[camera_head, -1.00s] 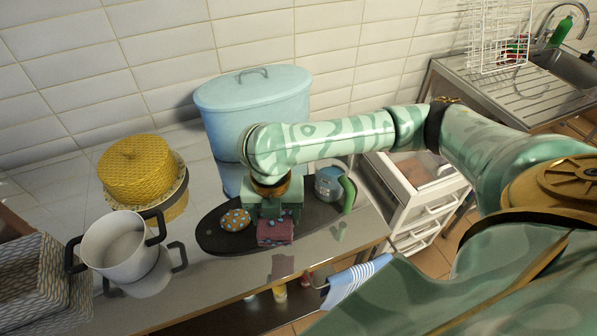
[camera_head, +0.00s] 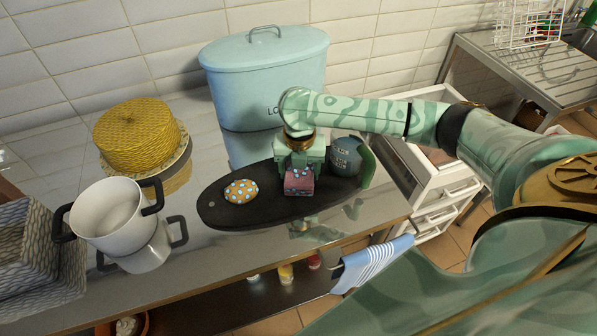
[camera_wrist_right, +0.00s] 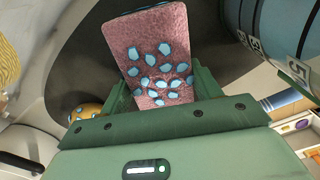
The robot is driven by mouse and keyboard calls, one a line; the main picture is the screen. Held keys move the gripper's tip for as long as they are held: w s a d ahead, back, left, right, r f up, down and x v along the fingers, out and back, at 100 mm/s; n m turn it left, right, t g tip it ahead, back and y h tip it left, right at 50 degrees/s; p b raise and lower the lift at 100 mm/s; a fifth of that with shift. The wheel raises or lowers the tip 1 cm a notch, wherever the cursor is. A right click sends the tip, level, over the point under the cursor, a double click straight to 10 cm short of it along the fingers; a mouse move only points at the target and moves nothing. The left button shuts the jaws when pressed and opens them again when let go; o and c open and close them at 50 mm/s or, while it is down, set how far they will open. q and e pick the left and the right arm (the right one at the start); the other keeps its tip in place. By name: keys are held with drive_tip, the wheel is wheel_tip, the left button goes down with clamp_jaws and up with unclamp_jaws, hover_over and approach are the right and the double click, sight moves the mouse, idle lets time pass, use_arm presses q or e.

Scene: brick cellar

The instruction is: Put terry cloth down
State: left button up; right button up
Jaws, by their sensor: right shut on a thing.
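The terry cloth (camera_head: 299,184) is a small pink-red folded block with light blue spots. My right gripper (camera_head: 300,171) is shut on it over the dark oval board (camera_head: 222,210). In the right wrist view the cloth (camera_wrist_right: 150,45) stands out from between the green fingers (camera_wrist_right: 162,92). I cannot tell whether its lower edge touches the board. My left gripper is not in view.
An orange spotted round item (camera_head: 241,191) lies left of the cloth on the board. A blue-grey round container (camera_head: 346,157) stands close on the right. A white pot (camera_head: 105,212), yellow cake-shaped item (camera_head: 136,137) and blue bin (camera_head: 265,85) surround the board. The board's front left is bare.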

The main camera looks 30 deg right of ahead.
drive_tip(key=shift+r, duration=0.1)
drive_tip(key=o, duration=0.9)
wheel_tip(320, 180, up, 12)
drive_tip(key=p, duration=0.5)
